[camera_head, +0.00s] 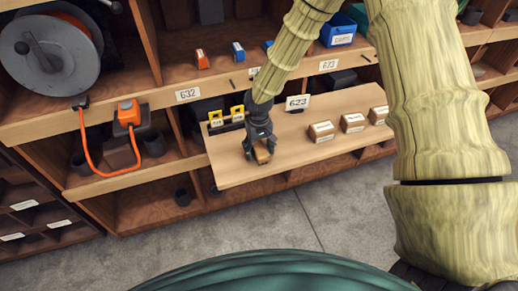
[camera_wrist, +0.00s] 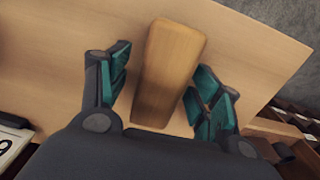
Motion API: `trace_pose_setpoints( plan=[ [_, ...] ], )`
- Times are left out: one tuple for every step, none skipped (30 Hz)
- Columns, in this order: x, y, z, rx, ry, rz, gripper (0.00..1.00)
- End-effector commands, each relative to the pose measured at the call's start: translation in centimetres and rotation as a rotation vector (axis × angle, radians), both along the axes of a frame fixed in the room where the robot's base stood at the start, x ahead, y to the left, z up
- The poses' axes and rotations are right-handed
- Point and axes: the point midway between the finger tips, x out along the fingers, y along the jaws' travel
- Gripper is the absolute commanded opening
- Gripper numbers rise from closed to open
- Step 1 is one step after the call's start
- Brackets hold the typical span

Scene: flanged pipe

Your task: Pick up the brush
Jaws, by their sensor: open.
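The brush shows in the wrist view as a plain, tapered wooden block (camera_wrist: 168,70), wider at its far end; no bristles show. It lies on a light wooden board (camera_head: 225,173). In the head view a small part of the brush (camera_head: 262,154) shows under my gripper (camera_head: 260,160). My gripper points down at the board. In the wrist view my gripper (camera_wrist: 158,92) has one teal-padded finger on each side of the brush, with gaps between pads and wood.
Several small labelled boxes (camera_head: 322,131) stand on the board to the right. Shelves rise behind, with a cable reel (camera_head: 50,55) and an orange-corded device (camera_head: 128,113) at left. Grey floor (camera_head: 300,215) lies in front.

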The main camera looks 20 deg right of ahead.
Motion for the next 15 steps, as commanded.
trace_pose_setpoints(
  plan=[
    [0.02, 0.00, -0.05, 0.000, 0.000, 0.000, 0.64],
    [0.02, 0.00, -0.08, 0.000, 0.000, 0.000, 0.64],
    [0.03, 0.00, -0.10, 0.000, -0.001, 0.000, 0.64],
    [0.03, 0.00, -0.11, 0.000, -0.001, 0.000, 0.64],
    [0.03, 0.00, -0.11, 0.000, -0.001, 0.000, 0.64],
    [0.02, 0.00, -0.11, 0.000, -0.001, 0.000, 0.64],
    [0.02, 0.00, -0.10, 0.000, -0.001, 0.000, 0.64],
    [0.02, 0.00, -0.11, 0.000, -0.001, 0.000, 0.62],
    [0.02, 0.00, -0.10, 0.000, -0.001, 0.000, 0.55],
    [0.02, 0.00, -0.10, 0.000, 0.000, 0.000, 0.50],
    [0.02, 0.00, -0.10, 0.000, -0.001, 0.000, 0.44],
    [0.02, 0.01, -0.10, 0.000, 0.000, 0.000, 0.37],
    [0.02, 0.01, -0.10, 0.000, 0.000, 0.000, 0.32],
    [0.02, 0.00, -0.10, 0.000, 0.000, 0.000, 0.26],
    [0.01, 0.01, -0.10, 0.000, 0.000, 0.001, 0.19]
  ],
)
